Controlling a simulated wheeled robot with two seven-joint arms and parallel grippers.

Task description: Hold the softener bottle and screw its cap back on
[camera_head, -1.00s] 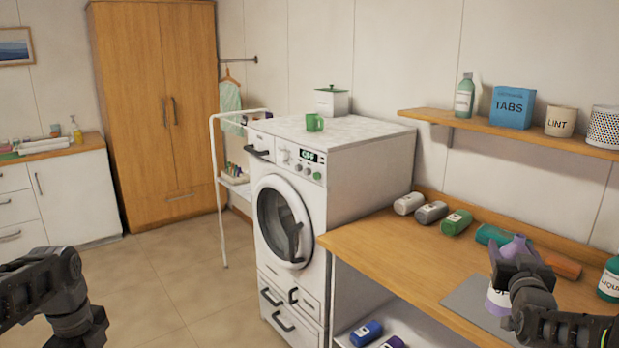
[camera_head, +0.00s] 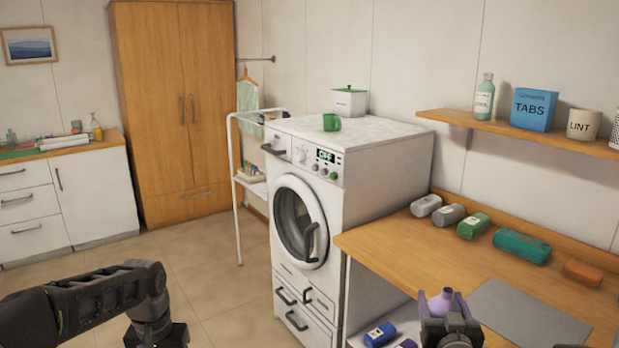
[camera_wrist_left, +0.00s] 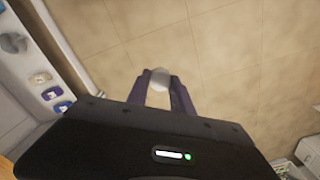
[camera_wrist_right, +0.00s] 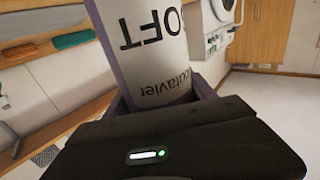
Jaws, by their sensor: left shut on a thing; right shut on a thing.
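My right gripper (camera_head: 447,328) is shut around this body, in front of the worktop's front edge in the picture. My left gripper (camera_wrist_left: 160,90) is shut on a small pale round cap (camera_wrist_left: 159,75), held over the tiled floor. In the head view the left gripper (camera_head: 157,335) is at the bottom edge, well left of the bottle; its fingertips and the cap are hidden there.
The wooden worktop (camera_head: 415,245) carries a bare grey mat (camera_head: 530,315) and several lying bottles along the back, including a teal one (camera_head: 521,246). Bottles lie on a lower shelf, including a blue one (camera_head: 380,334). A washing machine (camera_head: 375,185) stands behind.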

